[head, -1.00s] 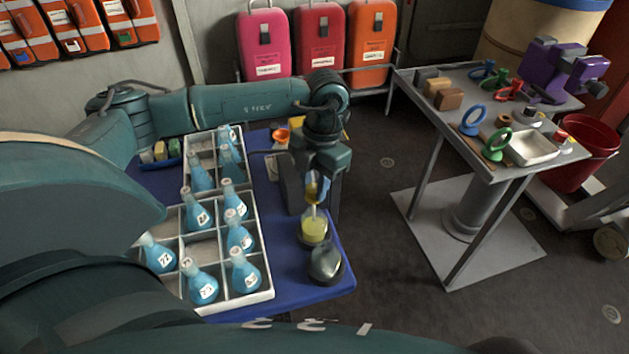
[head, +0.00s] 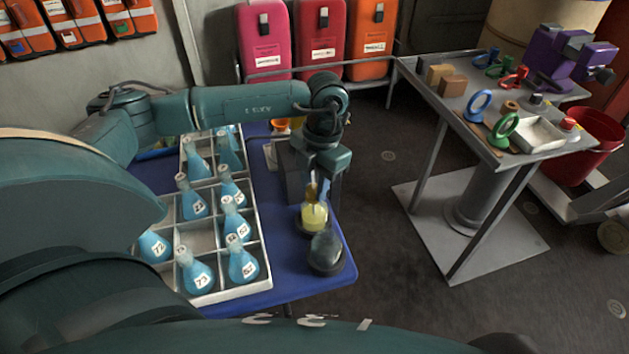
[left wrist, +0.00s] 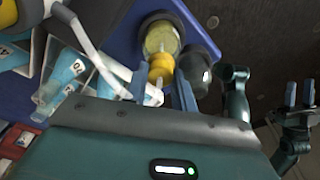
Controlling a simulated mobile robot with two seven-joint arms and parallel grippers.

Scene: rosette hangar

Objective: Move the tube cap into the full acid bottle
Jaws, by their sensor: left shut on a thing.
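The yellow tube cap (head: 312,190) is between the fingers of my left gripper (head: 314,188), which is shut on it. It also shows in the left wrist view (left wrist: 161,68). The full acid bottle (head: 314,217), a flask of yellow liquid, stands upright on the blue table right below the cap; it shows in the left wrist view (left wrist: 160,38) too. The cap is at the bottle's neck; I cannot tell whether it is seated, since fingers hide part of it. My right gripper (left wrist: 299,94) is at the right of the left wrist view, empty, fingers apart.
A dark grey flask (head: 326,252) stands close in front of the acid bottle. A divided white crate (head: 205,237) with several blue numbered flasks is to the left on the blue table (head: 290,285). A grey cart (head: 470,120) with tools stands at right, with floor between.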

